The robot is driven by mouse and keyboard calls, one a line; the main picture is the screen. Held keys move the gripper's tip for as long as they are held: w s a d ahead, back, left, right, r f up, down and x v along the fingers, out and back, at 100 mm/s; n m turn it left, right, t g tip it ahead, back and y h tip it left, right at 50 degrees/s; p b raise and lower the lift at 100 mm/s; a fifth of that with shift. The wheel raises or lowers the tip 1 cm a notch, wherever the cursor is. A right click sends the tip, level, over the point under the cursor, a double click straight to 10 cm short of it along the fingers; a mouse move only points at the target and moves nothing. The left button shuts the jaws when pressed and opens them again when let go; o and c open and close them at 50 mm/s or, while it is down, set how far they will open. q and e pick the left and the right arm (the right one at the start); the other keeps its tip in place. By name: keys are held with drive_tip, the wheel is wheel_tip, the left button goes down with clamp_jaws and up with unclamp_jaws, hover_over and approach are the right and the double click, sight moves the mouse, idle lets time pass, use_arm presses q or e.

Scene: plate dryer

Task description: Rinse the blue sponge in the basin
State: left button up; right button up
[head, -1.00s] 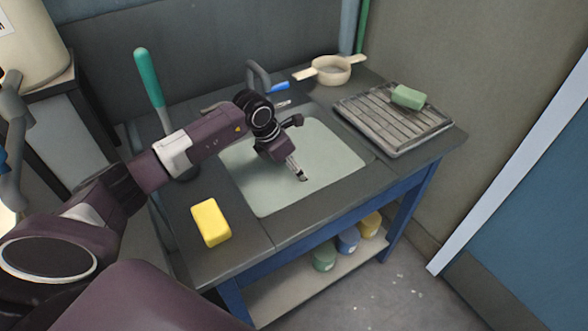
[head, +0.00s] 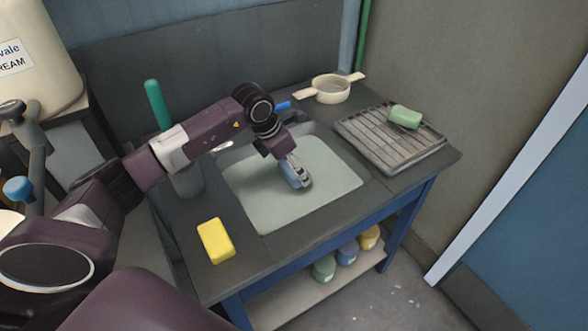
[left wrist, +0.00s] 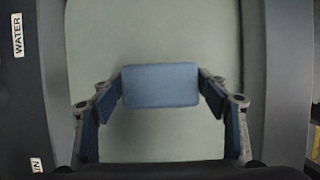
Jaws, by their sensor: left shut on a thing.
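The blue sponge (left wrist: 160,86) is a rounded block held between the fingertips of my left gripper (left wrist: 162,90) in the left wrist view. In the head view my left gripper (head: 296,176) points down into the pale green basin (head: 270,212), over its middle. The gripper hides most of the sponge there. I cannot tell whether the sponge touches the basin floor. The basin also fills the background of the left wrist view (left wrist: 160,30). My right gripper is not in view.
A yellow sponge (head: 216,240) lies on the dark counter at front left. A strainer (head: 332,88) sits behind the basin. A green-handled tool (head: 157,104) stands in a holder at left.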

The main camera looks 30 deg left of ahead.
use_arm(q)
drive_tip(key=shift+r+p, duration=0.45)
drive_tip(key=shift+r, duration=0.5)
wheel_tip(320, 180, up, 2)
drive_tip(key=shift+r+p, duration=0.15)
drive_tip(key=shift+p, duration=0.5)
drive_tip(key=shift+r+p, duration=0.85)
drive_tip(key=shift+r, duration=0.6)
